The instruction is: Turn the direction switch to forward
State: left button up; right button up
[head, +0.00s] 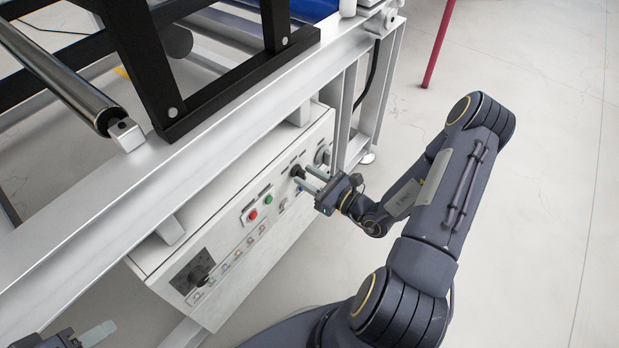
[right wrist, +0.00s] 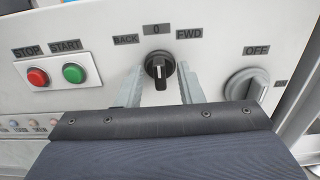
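The direction switch is a black knob (right wrist: 158,68) on the pale control panel, with labels BACK, 0 and FWD above it. Its grip stands about upright, in line with the 0 label. It also shows in the head view (head: 297,171). My right gripper (right wrist: 161,86) is open, with one finger on each side of the knob. I see gaps between the fingers and the knob; contact is not clear. In the head view my right gripper (head: 309,180) reaches the panel from the right. My left gripper (head: 92,336) shows only partly at the bottom left, away from the panel.
A grey OFF knob (right wrist: 246,90) sits right of the direction switch. Red STOP (right wrist: 37,77) and green START (right wrist: 74,73) buttons sit left. A black switch (head: 195,273) is at the panel's near end. The metal frame (head: 210,140) overhangs the panel.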

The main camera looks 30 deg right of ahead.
grip_shut()
jog(key=shift+d+m+p, duration=0.1)
jog(key=shift+m+p, duration=3.25)
jog(key=shift+m, duration=1.05)
